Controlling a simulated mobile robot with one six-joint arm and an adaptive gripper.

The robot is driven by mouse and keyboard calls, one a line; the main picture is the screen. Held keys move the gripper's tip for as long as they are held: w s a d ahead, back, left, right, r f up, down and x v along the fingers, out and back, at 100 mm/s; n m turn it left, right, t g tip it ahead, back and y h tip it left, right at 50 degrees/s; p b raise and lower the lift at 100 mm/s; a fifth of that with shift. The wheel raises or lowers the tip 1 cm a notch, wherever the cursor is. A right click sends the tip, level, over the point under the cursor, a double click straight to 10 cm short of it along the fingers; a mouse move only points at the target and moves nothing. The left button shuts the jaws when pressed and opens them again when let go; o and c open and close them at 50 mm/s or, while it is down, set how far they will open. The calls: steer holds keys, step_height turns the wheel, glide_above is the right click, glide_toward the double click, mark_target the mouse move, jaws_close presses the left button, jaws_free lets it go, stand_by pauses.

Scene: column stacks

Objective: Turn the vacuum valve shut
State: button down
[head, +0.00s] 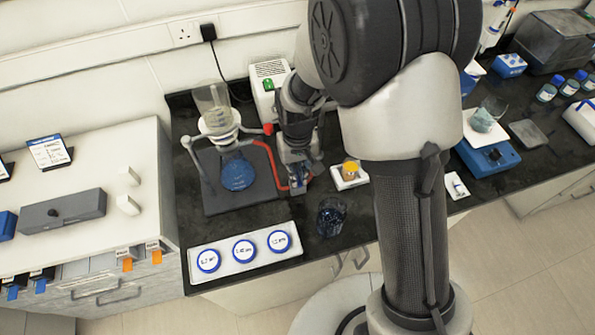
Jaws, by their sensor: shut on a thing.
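My gripper (299,180) points down on the dark bench, at the end of the red vacuum hose (268,152). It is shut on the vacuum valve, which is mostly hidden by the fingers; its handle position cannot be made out. The red hose runs from the filter flask (238,172), which holds blue liquid, toward my gripper. A glass funnel (213,102) with a white collar stands above the flask on a dark stand base (222,200). A white pump box (268,78) with a green switch stands behind my arm.
A white tray (222,275) with round blue-rimmed dishes lies at the front left. A dark beaker (331,217) stands near the front edge. A small yellow-topped jar (351,170) sits on a white scale right of my gripper. A blue stirrer (487,160) is farther right.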

steer(key=c, duration=1.7)
jaws_free()
steer(key=shift+r, duration=0.1)
step_height(320, 180, up, 12)
steer(key=shift+f, duration=0.1)
